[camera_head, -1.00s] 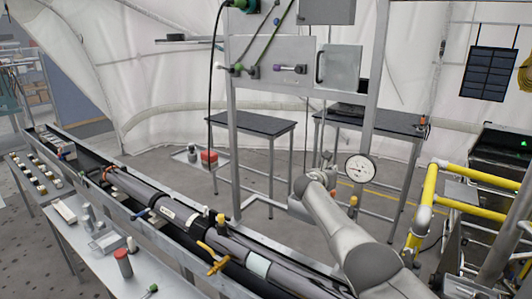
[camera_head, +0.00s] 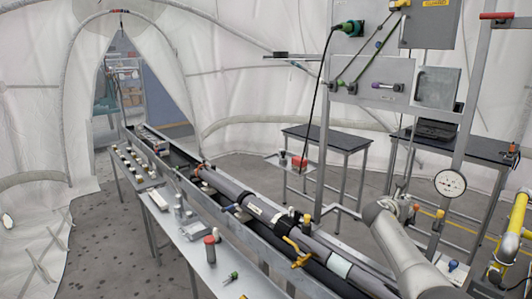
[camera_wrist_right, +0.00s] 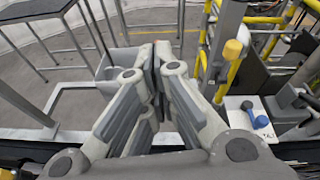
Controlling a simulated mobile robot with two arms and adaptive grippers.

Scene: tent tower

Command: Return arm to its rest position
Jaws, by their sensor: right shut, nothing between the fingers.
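My right arm (camera_head: 405,250), grey, reaches in from the lower right of the head view, over the long tube assembly. Its right gripper is small and partly hidden at the far end of the arm there. In the right wrist view the right gripper (camera_wrist_right: 155,65) fills the middle. Its grey fingers are together at the tips, with nothing held between them. My left arm and left gripper are not in view.
A long dark pipe (camera_head: 263,211) with a yellow valve handle (camera_head: 297,252) runs beside the arm. A round gauge (camera_head: 450,184) on a metal frame and yellow pipes (camera_head: 510,233) stand to the right. Dark tables (camera_head: 327,138) stand behind. Open floor lies at left.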

